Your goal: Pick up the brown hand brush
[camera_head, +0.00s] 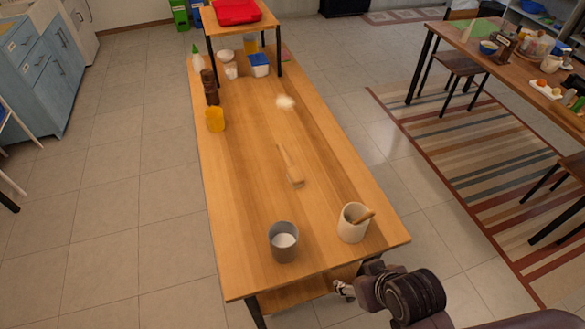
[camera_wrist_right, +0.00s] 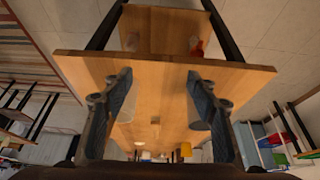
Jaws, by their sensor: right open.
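The brown hand brush (camera_head: 289,166) lies flat in the middle of the wooden table (camera_head: 237,187), its long handle pointing away and its wider end nearer me. My right gripper (camera_head: 343,289) is low beside the table's near edge, well apart from the brush. In the right wrist view, which looks upside down, my right gripper (camera_wrist_right: 160,84) is open and empty, its two fingers spread with the table beyond them. A small pale shape between the fingers there may be the brush; it is too small to tell. My left gripper is not in view.
A grey cup with white contents (camera_head: 283,242) and a cream crock holding a wooden tool (camera_head: 354,222) stand near the front edge. A yellow container (camera_head: 215,119), brown bottles (camera_head: 210,87) and a white pile (camera_head: 285,102) are farther back. The table around the brush is clear.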

